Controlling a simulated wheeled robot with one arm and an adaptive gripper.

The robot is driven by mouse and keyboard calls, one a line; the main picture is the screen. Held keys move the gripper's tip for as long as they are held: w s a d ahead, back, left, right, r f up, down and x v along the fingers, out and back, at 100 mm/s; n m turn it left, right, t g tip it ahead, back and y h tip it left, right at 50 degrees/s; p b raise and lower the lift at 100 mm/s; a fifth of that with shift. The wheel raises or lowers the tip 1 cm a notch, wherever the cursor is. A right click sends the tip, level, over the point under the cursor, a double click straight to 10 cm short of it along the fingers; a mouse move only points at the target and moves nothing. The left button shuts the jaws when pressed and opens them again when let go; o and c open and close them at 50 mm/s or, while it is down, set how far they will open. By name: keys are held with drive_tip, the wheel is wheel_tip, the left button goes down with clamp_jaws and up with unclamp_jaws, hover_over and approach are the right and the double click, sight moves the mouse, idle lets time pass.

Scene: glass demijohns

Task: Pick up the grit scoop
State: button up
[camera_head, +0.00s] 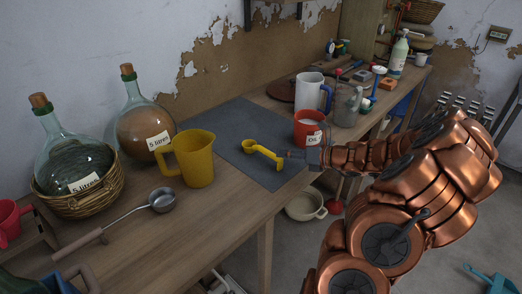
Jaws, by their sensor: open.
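A small yellow scoop (263,151), which looks like the grit scoop, is on or just above the dark grey mat (239,122). Its round bowl is at the left and its handle runs right to the tip of my gripper (284,160). My gripper is open at the handle's right end, low over the mat's right edge. The fingers are small and dark here, and I cannot tell whether they touch the handle or stand around it. My copper-coloured arm reaches in from the right.
A yellow jug (197,160) stands left of the scoop, and a red container (308,129) close behind my gripper. A metal ladle (161,200) lies at the front left. Two glass demijohns (140,125) stand at the back left.

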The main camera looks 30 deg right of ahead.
sight(268, 152)
drive_tip(key=shift+x, duration=1.65)
drive_tip(key=shift+p+x, duration=0.6)
drive_tip(key=shift+x, duration=1.75)
drive_tip(key=shift+r, duration=0.1)
clamp_jaws()
